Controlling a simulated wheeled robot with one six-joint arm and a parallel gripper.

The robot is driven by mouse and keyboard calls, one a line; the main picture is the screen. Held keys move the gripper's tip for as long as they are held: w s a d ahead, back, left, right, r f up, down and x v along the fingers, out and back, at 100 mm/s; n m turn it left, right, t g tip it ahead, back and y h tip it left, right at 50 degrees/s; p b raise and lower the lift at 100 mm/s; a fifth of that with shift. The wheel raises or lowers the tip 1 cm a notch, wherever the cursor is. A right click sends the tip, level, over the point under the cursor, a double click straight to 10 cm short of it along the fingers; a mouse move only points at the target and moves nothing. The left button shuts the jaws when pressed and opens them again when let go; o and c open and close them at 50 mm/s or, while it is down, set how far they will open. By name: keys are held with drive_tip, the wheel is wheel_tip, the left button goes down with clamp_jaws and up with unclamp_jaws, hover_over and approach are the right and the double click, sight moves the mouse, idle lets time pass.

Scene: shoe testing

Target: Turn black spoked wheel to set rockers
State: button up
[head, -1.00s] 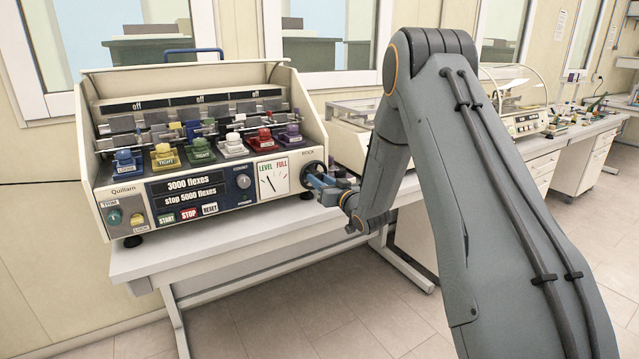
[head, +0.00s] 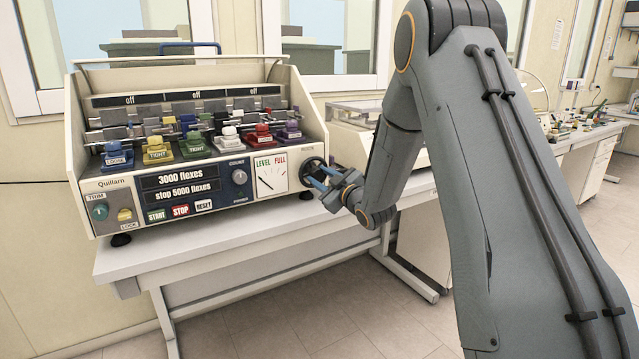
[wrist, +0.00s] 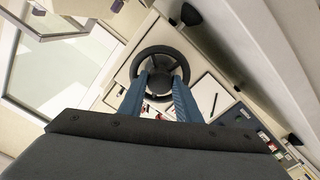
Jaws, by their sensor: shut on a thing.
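The black spoked wheel (head: 310,167) is on the right end of the machine's front panel. In the wrist view its round rim (wrist: 160,51) faces me. My gripper (head: 319,177) has its two blue fingers at the wheel. In the wrist view the gripper (wrist: 160,75) reaches over the lower rim, one finger on each side of the hub, shut on the wheel. The exact contact is hidden. The dial (head: 271,179) marked LEVEL and FULL is left of the wheel, its needle tilted up-left. Several coloured clamp blocks (head: 198,144) stand in a row inside the machine.
The machine's panel has displays (head: 180,177) reading 3000 flexes and stop 5000 flexes, START, STOP and RESET buttons (head: 180,211), and a round knob (head: 239,177). The white bench (head: 225,251) has bare space in front. Another machine (head: 347,135) stands behind my arm.

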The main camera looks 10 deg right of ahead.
drive_tip(key=shift+n, duration=0.4)
drive_tip(key=o, duration=1.1)
drive_tip(key=shift+c, duration=0.2)
drive_tip(key=shift+s, duration=0.1)
drive_tip(key=b+v, duration=0.1)
drive_tip(key=v, duration=0.6)
drive_tip(key=shift+s+b, duration=0.3)
drive_tip(key=shift+b, duration=0.1)
